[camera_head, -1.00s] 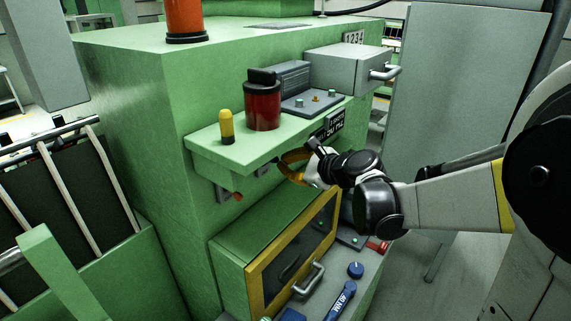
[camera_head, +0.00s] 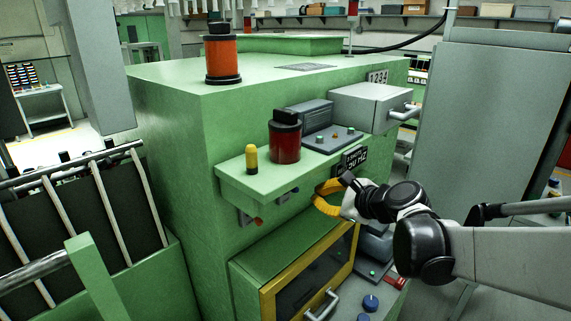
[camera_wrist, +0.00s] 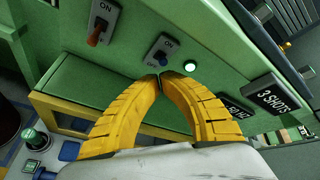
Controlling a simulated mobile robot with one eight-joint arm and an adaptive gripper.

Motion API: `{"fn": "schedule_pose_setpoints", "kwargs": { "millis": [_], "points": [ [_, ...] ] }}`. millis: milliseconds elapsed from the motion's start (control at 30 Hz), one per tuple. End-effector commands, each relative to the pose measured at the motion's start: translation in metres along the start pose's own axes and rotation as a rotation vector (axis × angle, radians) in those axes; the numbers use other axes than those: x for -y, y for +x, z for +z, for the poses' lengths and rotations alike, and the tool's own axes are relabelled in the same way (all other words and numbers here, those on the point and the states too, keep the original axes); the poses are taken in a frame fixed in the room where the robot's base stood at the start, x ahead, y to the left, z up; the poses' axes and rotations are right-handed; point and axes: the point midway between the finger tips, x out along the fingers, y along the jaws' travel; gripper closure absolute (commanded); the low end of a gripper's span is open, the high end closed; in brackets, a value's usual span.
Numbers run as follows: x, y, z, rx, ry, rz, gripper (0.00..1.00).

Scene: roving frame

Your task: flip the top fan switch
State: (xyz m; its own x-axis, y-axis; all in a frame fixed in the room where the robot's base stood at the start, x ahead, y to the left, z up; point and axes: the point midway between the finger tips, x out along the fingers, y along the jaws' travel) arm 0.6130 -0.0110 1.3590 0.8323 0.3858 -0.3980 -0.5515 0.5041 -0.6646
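Two switches sit on the green face under the shelf. In the wrist view, one switch (camera_wrist: 99,22) has a grey plate marked ON and an orange lever. The other switch (camera_wrist: 164,49), also marked ON, is just beyond my fingertips, and its lever is partly hard to make out. In the head view, the first switch's plate (camera_head: 244,216) and the second switch (camera_head: 287,196) show below the shelf. My gripper (camera_wrist: 161,76) has its yellow fingers bowed, with the tips together and nothing visible between them. It also shows in the head view (camera_head: 317,197), right of both switches. No fan label is readable.
The green shelf (camera_head: 236,184) overhangs the switches and carries a red canister (camera_head: 285,141) and a yellow-topped peg (camera_head: 251,158). A yellow-framed window door (camera_head: 262,300) is below. A dark 3 SHOTS sign (camera_wrist: 277,96) is close on the right.

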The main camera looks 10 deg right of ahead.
Motion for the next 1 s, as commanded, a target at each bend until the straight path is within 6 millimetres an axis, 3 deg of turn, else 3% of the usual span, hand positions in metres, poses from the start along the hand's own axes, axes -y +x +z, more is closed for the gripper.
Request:
{"fn": "schedule_pose_setpoints", "kwargs": {
  "millis": [33, 167, 300, 400, 500, 700, 1000],
  "points": [
    [-0.029, 0.000, -0.005, -0.017, -0.100, 0.032, 1.00],
    [-0.113, -0.014, -0.022, -0.085, -0.533, 0.169, 1.00],
    [-0.205, -0.042, -0.058, -0.130, -1.072, 0.357, 1.00],
    [-0.256, -0.063, -0.088, -0.139, -1.414, 0.491, 1.00],
    [-0.290, -0.081, -0.115, -0.135, -1.681, 0.606, 1.00],
    [-0.317, -0.100, -0.141, -0.123, -1.945, 0.731, 1.00],
    [-0.316, -0.103, -0.142, -0.122, -1.972, 0.745, 1.00]
  ]
}}
